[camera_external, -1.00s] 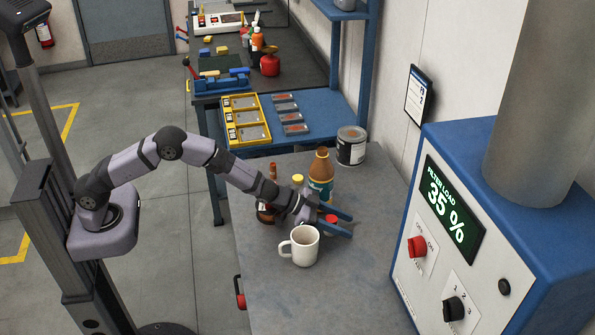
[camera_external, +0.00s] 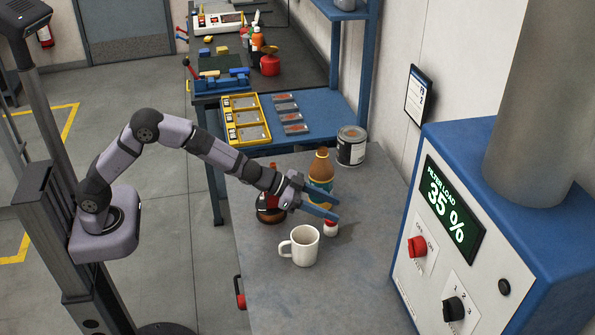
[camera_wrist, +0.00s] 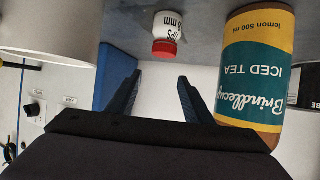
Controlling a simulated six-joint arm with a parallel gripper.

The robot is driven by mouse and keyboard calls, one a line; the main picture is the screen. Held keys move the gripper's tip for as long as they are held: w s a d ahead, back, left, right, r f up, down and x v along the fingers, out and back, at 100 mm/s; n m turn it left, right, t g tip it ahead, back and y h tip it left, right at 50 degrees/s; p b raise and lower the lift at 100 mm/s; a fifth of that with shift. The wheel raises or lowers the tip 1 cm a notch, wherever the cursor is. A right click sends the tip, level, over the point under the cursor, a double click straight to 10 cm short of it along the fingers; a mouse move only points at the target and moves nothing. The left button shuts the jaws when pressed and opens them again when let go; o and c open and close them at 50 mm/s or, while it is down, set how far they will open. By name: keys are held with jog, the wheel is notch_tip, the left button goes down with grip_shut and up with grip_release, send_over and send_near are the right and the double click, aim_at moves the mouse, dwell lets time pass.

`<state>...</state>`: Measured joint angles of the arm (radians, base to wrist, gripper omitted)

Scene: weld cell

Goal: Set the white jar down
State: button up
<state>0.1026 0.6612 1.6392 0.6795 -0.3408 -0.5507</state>
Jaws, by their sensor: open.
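The white jar (camera_external: 331,228) is small with a red lid. It stands upright on the grey bench top, behind and to the right of the white mug. It also shows in the wrist view (camera_wrist: 167,35), where the picture is upside down, beyond the fingertips and apart from them. My gripper (camera_external: 336,208) is open and empty, its blue fingers raised above the jar. In the wrist view the two fingers (camera_wrist: 159,78) are spread with nothing between them. The fingers partly overlap the jar's top in the external view.
The white mug (camera_external: 302,247) stands in front of the jar. An iced tea bottle (camera_external: 320,170) stands close behind my gripper, and a dark bottle (camera_external: 269,211) to its left. A paint can (camera_external: 351,149) is at the back. The bench front and right are clear.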

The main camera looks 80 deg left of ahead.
jog(key=shift+r+p, duration=0.3)
jog(key=shift+r, duration=1.15)
